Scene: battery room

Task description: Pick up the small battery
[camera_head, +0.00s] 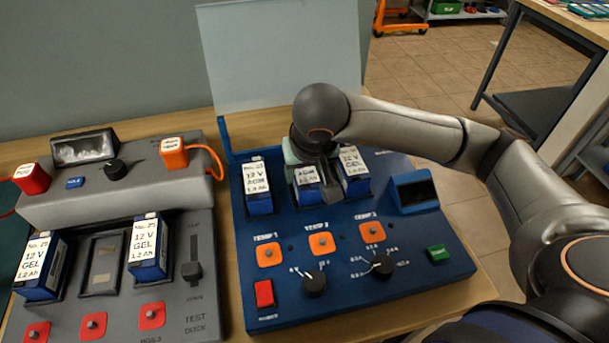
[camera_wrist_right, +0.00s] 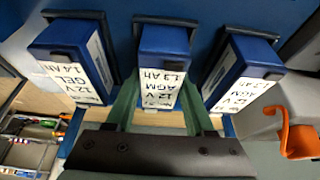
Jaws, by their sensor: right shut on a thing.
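Three small blue batteries with white labels stand in a row on the blue test dock (camera_head: 340,278): a left one (camera_head: 258,188), a middle one (camera_head: 308,186) and a right one (camera_head: 353,173). My right gripper (camera_head: 309,166) reaches down from behind onto the middle battery and partly hides its top. In the right wrist view, its green fingers (camera_wrist_right: 161,97) are shut on both sides of the middle battery (camera_wrist_right: 161,62), labelled 12 V AGM 1.3 Ah. That battery still appears to sit at its slot. My left gripper is not in view.
The neighbouring batteries stand close on both sides, as the right wrist view shows (camera_wrist_right: 75,55). A grey test dock (camera_head: 195,312) at left holds two more batteries (camera_head: 148,248) around an empty slot (camera_head: 103,265). An upright translucent panel (camera_head: 280,55) stands behind the blue dock.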

